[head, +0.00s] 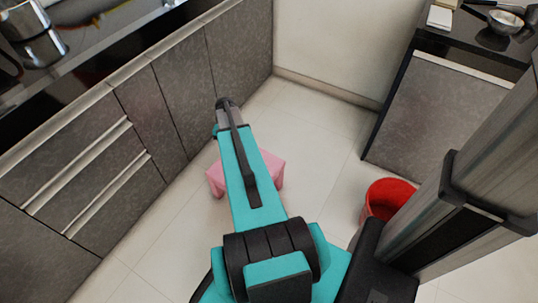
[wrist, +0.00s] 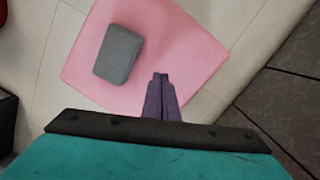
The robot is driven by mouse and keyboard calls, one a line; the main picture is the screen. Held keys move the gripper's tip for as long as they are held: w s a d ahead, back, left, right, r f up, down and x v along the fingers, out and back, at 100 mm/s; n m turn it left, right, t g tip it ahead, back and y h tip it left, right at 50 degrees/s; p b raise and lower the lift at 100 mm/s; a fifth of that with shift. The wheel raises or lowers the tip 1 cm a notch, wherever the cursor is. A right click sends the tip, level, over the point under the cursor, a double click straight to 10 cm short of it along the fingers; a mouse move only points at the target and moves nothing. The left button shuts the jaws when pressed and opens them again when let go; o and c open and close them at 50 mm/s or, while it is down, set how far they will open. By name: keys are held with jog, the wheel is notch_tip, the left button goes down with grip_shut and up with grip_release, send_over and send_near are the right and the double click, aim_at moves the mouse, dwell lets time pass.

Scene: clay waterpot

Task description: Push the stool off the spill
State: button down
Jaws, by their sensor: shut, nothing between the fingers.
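The pink stool (head: 272,168) stands on the tiled floor near the left cabinets, partly hidden beneath my arm in the head view. In the wrist view its square pink top (wrist: 195,55) fills the upper middle. A grey block with rounded edges (wrist: 119,54) lies on that top. My gripper (wrist: 161,76) is shut and empty, with its fingertips over the stool top near its lower edge in the picture. I cannot tell whether the fingers touch the stool. My gripper's fingers are hidden in the head view. No spill is visible in either view.
Grey cabinets (head: 85,165) line the left side, and another cabinet (head: 435,110) stands at the right. A red bucket (head: 388,196) is on the floor at right. Bare tiled floor (head: 315,150) lies between the stool and the right cabinet.

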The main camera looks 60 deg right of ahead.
jog(key=s+d+m+b, duration=0.1)
jog(key=d, duration=0.2)
jog(key=s+d+b, duration=0.1)
jog(key=d, duration=0.3)
jog(key=s+d+m+b, duration=0.1)
jog(key=d+b, duration=0.1)
jog(key=d, duration=0.2)
jog(key=shift+s+f+m+t+h, duration=0.15)
jog(key=shift+f+m+t+h, duration=0.1)
jog(key=shift+m+t+h, duration=0.05)
jog(key=s+d+r+m+b, duration=0.1)
jog(key=s+d+m+b, duration=0.1)
jog(key=s+d, duration=0.3)
jog(key=d+b, duration=0.1)
jog(key=d, duration=0.2)
jog(key=shift+d+r, duration=0.35)
jog(key=shift+d, duration=0.05)
jog(key=shift+s, duration=0.1)
jog(key=a+f+b, duration=0.4)
jog(key=f+b, duration=0.2)
jog(key=f, duration=0.4)
jog(key=shift+a, duration=0.1)
